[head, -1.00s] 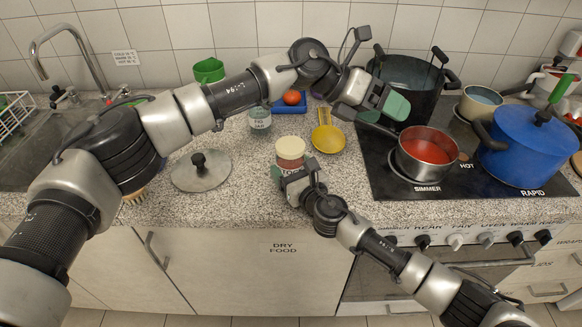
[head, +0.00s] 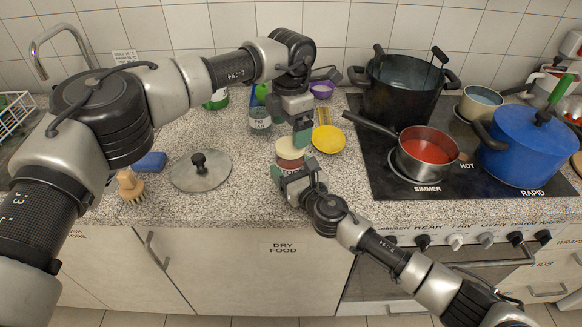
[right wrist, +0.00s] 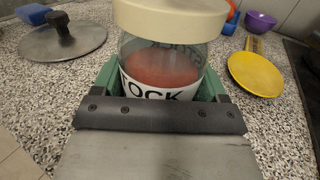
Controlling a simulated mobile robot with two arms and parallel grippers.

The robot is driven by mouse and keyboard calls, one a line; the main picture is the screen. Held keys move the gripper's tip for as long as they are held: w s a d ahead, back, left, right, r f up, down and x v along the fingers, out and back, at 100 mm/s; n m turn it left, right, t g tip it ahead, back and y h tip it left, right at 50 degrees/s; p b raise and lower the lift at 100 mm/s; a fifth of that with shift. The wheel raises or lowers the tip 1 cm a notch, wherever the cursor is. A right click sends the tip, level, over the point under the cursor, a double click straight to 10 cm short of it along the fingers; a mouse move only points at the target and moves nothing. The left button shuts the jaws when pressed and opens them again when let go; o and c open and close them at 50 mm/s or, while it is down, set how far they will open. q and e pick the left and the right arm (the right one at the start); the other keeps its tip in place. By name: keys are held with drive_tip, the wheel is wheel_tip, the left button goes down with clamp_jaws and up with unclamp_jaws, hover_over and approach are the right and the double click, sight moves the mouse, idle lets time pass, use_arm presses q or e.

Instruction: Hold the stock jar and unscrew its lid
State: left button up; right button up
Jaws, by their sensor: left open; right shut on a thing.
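The stock jar stands upright on the counter, a clear jar with a reddish content and a white label reading "OCK" in the right wrist view (right wrist: 165,70). Its cream lid (right wrist: 172,15) sits on top; in the head view the lid (head: 288,147) shows just above the jar body (head: 290,164). My right gripper (head: 285,178) is shut on the jar from the front, its green fingers on both sides. My left gripper (head: 301,135) is open, pointing down above and just right of the lid. Its fingertips partly overlap the lid's right edge in the picture, and I cannot tell if they touch it.
A yellow ladle (head: 328,139) lies right of the jar. A metal pot lid (head: 200,171) and a brush (head: 130,186) lie left. The hob holds a red-filled saucepan (head: 426,152), a black pot (head: 400,95) and a blue pot (head: 525,150).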

sight(290, 145)
use_arm(q)
drive_tip(key=shift+f, duration=2.25)
drive_tip(key=shift+c, duration=0.4)
drive_tip(key=c, duration=0.8)
drive_tip(key=n, duration=1.9)
drive_tip(key=shift+n, duration=0.3)
drive_tip(key=n, duration=0.5)
drive_tip(key=shift+r+n, duration=0.1)
drive_tip(key=shift+n, duration=0.2)
